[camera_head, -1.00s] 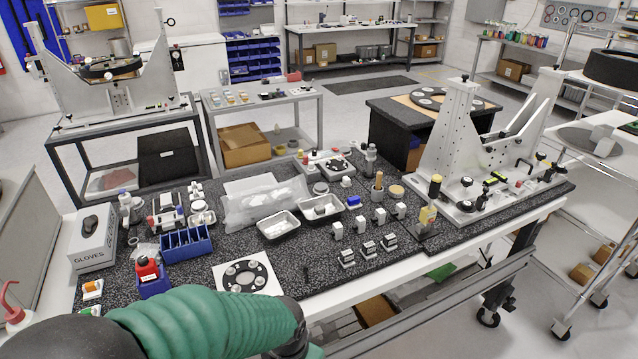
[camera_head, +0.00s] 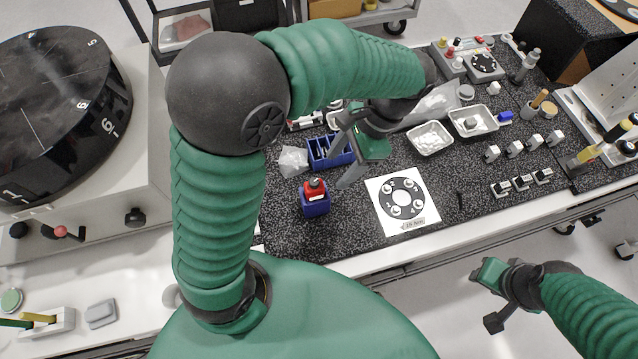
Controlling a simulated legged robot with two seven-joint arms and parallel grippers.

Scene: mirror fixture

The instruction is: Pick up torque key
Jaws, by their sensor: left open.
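No item shows clearly as the torque key. A small dark upright piece (camera_head: 460,199) stands on the speckled black bench top (camera_head: 330,238), right of a white card (camera_head: 432,212) with a black ring. A red-topped item (camera_head: 315,188) sits in a small blue holder (camera_head: 316,206), left of the card. My right gripper (camera_head: 487,297) looks open and empty in front of the bench.
Metal trays (camera_head: 431,138), small white blocks (camera_head: 515,149) and a white fixture (camera_head: 603,90) stand to the right. A large black dial (camera_head: 60,110) is at the left. Bare bench surrounds the card.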

